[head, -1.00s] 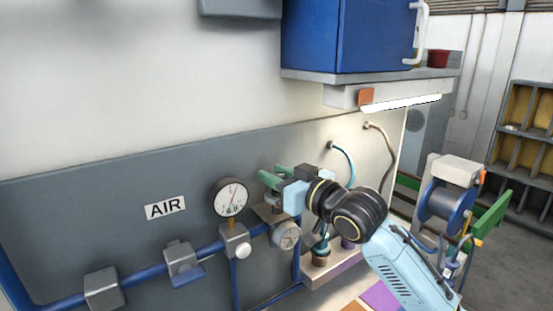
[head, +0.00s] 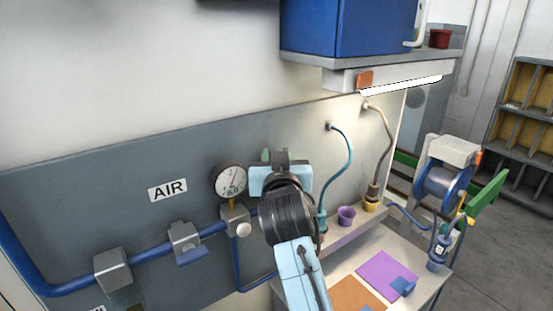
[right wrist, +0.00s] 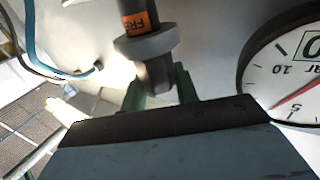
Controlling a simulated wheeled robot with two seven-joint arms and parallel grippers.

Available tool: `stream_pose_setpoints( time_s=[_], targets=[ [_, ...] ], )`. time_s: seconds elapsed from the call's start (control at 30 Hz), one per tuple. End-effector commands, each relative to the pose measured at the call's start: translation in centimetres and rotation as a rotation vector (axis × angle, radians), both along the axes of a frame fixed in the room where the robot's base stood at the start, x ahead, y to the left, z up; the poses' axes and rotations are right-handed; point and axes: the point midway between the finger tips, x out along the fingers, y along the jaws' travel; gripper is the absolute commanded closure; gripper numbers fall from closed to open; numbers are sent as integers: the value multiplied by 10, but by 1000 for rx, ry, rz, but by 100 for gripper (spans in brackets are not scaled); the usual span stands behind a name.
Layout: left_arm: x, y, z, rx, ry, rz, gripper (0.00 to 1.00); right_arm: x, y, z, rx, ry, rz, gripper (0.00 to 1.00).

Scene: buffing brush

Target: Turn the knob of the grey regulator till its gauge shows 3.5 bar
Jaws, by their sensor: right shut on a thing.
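My right gripper (head: 278,158) stands at the grey wall panel, just right of a round white gauge (head: 231,180) with a red needle. In the head view the needle points up and slightly right; the exact reading is too small to tell. In the right wrist view the gauge (right wrist: 295,72) is partly cut off and upside down. There the green fingers (right wrist: 160,90) are shut on a dark knob (right wrist: 156,74), below a grey collar and an orange-labelled part. My left gripper is out of view.
A blue pipe (head: 150,272) with grey fittings runs along the panel at left, under the AIR sign (head: 168,190). Right of my arm are a teal hose (head: 347,160), a purple cup (head: 346,215) and a bench with a purple mat (head: 385,272). A blue cabinet (head: 345,35) hangs above.

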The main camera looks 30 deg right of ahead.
Motion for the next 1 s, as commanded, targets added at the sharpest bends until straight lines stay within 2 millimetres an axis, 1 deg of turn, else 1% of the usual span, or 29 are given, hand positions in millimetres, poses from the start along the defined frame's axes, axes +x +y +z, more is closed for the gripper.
stream_pose_setpoints(
  time_s=[0.03, 0.57, 0.6, 0.67, 0.9, 1.0],
  targets=[
    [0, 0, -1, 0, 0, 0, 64, 1, 1, -4, 4, 9, -9, 93],
    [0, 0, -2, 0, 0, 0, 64, 0, 0, -4, 1, 9, -35, 93],
    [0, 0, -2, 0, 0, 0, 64, 0, 0, -4, 1, 9, -35, 69],
    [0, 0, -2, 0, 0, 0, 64, 0, 0, -4, 1, 9, -35, 61],
    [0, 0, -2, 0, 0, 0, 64, 0, 0, -2, 0, 4, -35, 61],
    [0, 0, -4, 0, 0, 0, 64, -3, 2, -2, 1, 4, -35, 61]
  ],
)
